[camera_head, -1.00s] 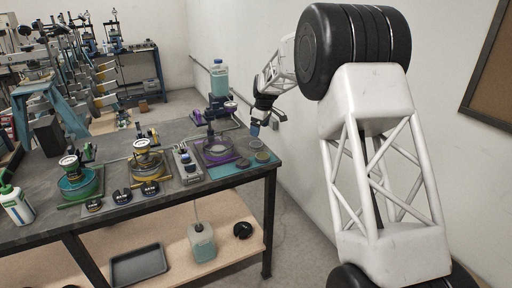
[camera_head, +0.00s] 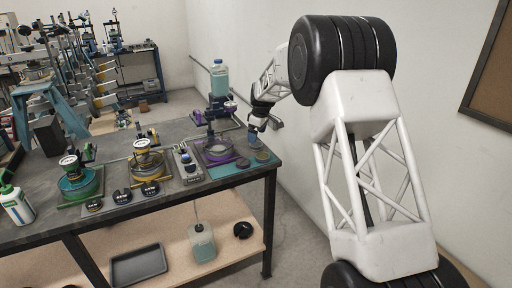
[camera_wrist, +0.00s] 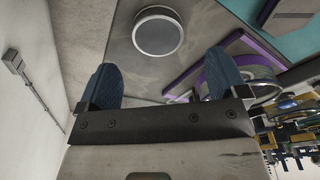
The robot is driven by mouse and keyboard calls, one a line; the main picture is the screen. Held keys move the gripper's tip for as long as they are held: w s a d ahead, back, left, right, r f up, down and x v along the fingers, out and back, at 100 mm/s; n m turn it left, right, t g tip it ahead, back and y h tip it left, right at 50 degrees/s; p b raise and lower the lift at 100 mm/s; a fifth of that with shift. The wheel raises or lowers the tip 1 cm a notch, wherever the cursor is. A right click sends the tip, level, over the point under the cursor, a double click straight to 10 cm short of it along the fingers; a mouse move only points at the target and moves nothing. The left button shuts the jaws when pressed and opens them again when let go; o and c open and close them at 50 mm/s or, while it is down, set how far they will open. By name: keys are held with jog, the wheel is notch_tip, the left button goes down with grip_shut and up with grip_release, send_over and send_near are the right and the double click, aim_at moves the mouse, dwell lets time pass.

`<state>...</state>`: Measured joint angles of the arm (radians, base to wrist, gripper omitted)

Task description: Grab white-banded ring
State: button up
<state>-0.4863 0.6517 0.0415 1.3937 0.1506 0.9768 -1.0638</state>
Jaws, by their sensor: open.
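A round dark grey disc with a pale band around its rim (camera_wrist: 157,31) lies on the bare grey bench top in the wrist view; it looks like the white-banded ring. In the head view a small disc (camera_head: 257,144) lies close to my gripper at the bench's right edge, probably the same one. My gripper (camera_wrist: 160,62) is open, its two blue fingers apart with nothing between them. The disc is beyond the fingertips, roughly centred between them. In the head view my gripper (camera_head: 253,134) is low over the bench's right end.
Two more discs, one (camera_head: 243,163) and another (camera_head: 262,156), are on or by the teal mat (camera_head: 228,172). A purple-framed fixture (camera_head: 217,150) stands just left. A bottle (camera_head: 219,78) stands behind. A wall runs close on the right.

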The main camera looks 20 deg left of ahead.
aim_at(256, 146)
jog(key=shift+w+a+f, duration=0.1)
jog(key=shift+a+f, duration=0.05)
jog(key=shift+f, duration=2.45)
jog(key=c, duration=1.1)
